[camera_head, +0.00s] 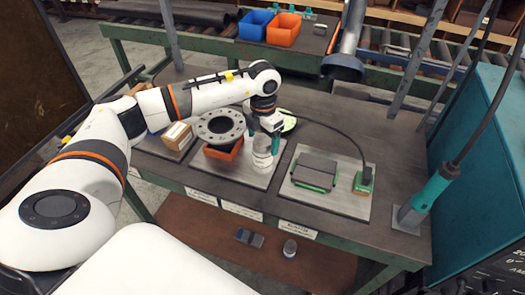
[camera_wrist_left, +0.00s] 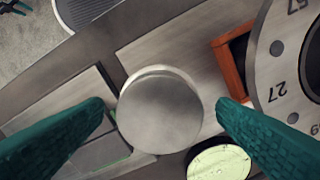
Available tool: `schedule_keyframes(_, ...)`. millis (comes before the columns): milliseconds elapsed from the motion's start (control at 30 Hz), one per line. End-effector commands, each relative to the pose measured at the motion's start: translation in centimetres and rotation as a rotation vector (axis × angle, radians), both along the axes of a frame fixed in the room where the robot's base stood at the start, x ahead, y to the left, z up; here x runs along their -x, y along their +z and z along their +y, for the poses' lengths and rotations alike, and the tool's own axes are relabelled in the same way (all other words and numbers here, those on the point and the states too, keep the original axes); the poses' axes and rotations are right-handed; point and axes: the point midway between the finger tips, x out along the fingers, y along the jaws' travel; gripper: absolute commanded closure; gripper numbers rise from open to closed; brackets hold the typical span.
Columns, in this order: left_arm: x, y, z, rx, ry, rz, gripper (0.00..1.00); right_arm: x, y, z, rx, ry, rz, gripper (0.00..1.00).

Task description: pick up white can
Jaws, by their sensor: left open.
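The white can (camera_head: 262,152) stands upright on a grey plate on the workbench, beside an orange bin. In the left wrist view its round grey metal top (camera_wrist_left: 160,110) fills the middle. My left gripper (camera_head: 265,140) is at the can, coming from above. In the left wrist view the green fingers of my left gripper (camera_wrist_left: 162,106) are apart, one on each side of the can, with a small gap showing. Part of the can is hidden behind the fingers in the head view. My right gripper is not in view.
A flanged ring (camera_head: 219,124) sits over the orange bin (camera_head: 224,150), close to the can. A cardboard box (camera_head: 177,136) stands left. A plate with a dark green-edged block (camera_head: 314,171) lies right. A round light-green disc (camera_wrist_left: 218,163) is near the fingers.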

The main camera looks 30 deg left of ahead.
Motion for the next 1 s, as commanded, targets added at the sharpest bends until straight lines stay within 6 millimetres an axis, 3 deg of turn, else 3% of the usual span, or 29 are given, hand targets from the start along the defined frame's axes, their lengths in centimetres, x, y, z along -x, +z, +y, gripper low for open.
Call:
schedule_keyframes(233, 0.1, -2.7, 0.0, 0.001, 0.001, 0.005, 0.19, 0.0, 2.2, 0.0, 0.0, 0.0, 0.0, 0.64)
schedule_keyframes(400, 0.0, -4.9, 0.0, 0.001, 0.002, 0.002, 0.19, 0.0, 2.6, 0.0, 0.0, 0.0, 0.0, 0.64)
schedule_keyframes(667, 0.0, -5.4, 0.0, 0.001, 0.001, 0.0, 0.19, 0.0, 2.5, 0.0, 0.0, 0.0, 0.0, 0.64)
schedule_keyframes(1000, 0.0, -5.4, 0.0, 0.001, 0.001, 0.0, 0.72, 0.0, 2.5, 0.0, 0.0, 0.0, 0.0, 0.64)
